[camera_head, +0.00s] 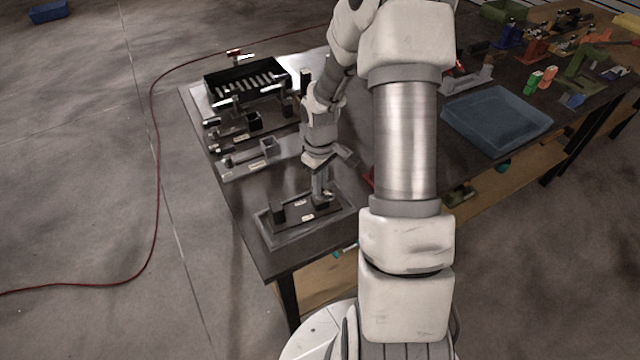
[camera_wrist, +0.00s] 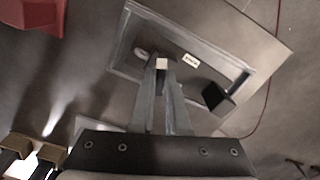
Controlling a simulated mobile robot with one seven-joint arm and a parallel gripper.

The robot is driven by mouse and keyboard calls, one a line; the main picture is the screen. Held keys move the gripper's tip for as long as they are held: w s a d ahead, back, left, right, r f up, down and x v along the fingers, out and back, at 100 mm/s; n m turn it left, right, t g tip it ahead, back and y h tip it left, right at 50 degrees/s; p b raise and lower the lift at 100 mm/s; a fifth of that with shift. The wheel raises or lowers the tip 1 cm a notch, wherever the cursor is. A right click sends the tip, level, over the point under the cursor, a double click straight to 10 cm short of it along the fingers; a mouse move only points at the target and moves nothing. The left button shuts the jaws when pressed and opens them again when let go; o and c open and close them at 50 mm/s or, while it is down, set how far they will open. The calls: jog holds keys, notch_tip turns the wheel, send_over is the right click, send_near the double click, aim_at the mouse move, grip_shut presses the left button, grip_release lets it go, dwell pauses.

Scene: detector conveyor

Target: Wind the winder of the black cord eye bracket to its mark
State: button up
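The bracket fixture is a shallow grey tray (camera_head: 268,232) near the front corner of the dark table, with black blocks and small white labels on it. My gripper (camera_head: 320,203) points down over its right part. In the wrist view the same tray (camera_wrist: 122,55) lies beyond my fingers, with a black block (camera_wrist: 215,96) to the right. My gripper (camera_wrist: 162,69) has its fingers close together, with a small pale square end, apparently the winder (camera_wrist: 162,63), between the tips. The fingers hide part of the bracket, and I cannot make out the mark.
Two similar fixtures (camera_head: 232,172) and a black slotted box (camera_head: 212,84) stand farther back on the table. A blue tray (camera_head: 497,118) and several coloured parts lie to the right. A red object (camera_wrist: 30,15) is at the upper left of the wrist view. A red cable (camera_head: 155,150) runs across the floor.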

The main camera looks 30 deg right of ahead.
jog(key=shift+m, duration=0.3)
grip_shut()
jog(key=m+b, duration=0.1)
jog(key=m, duration=0.1)
jog(key=shift+f+m+b, duration=0.1)
jog(key=shift+m+b, duration=0.2)
jog(key=shift+b, duration=0.1)
jog(key=m+b, duration=0.1)
jog(key=m, duration=0.2)
jog(key=shift+m, duration=0.4)
jog(key=m+b, duration=0.1)
jog(key=m, duration=0.2)
jog(key=shift+m, duration=1.9)
jog(key=o, duration=0.7)
grip_release()
jog(key=shift+c, duration=0.2)
